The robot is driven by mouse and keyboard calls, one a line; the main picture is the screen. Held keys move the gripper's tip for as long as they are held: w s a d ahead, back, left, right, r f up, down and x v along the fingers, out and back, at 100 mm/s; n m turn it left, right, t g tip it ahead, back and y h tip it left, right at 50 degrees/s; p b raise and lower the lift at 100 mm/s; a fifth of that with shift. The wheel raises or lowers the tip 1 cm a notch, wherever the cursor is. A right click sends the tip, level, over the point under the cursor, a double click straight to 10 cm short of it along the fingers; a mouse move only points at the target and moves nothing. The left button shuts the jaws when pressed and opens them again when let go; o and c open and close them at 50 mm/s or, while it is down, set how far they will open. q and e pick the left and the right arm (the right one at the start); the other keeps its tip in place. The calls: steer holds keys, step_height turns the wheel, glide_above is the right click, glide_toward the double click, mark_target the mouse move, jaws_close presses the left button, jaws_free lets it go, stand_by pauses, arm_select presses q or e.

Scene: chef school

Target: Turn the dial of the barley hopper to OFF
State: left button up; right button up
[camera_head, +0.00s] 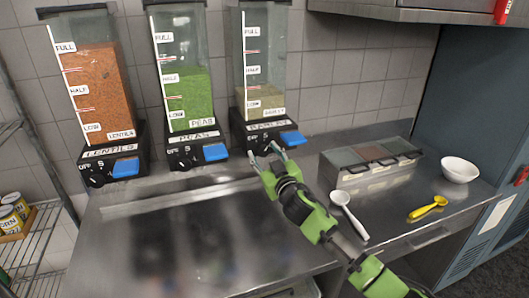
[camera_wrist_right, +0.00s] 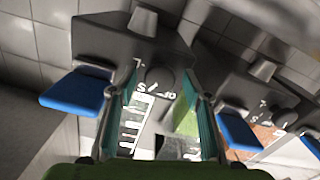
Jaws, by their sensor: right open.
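The barley hopper (camera_head: 264,80) is the rightmost of the wall hoppers in the head view, with a low fill of pale grain and a blue lever (camera_head: 292,138). My right gripper (camera_head: 263,152) is at its black base, in front of the dial area, and hides the dial there. In the wrist view, which is turned over, the black round dial (camera_wrist_right: 160,77) shows between and beyond the two open fingers (camera_wrist_right: 166,92). Letters ring the dial; its setting is not readable. I cannot tell whether the fingers touch it. My left gripper is not in view.
The peas hopper (camera_head: 190,95) and lentils hopper (camera_head: 98,90) stand to the left. The steel counter (camera_head: 200,240) below is clear.

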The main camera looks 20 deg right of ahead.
steer(key=c, duration=1.1)
steer(key=shift+n, duration=0.3)
steer(key=n+p, duration=0.1)
steer(key=n, duration=0.4)
steer(key=n+p, duration=0.1)
steer(key=n, duration=0.5)
steer(key=shift+n, duration=0.3)
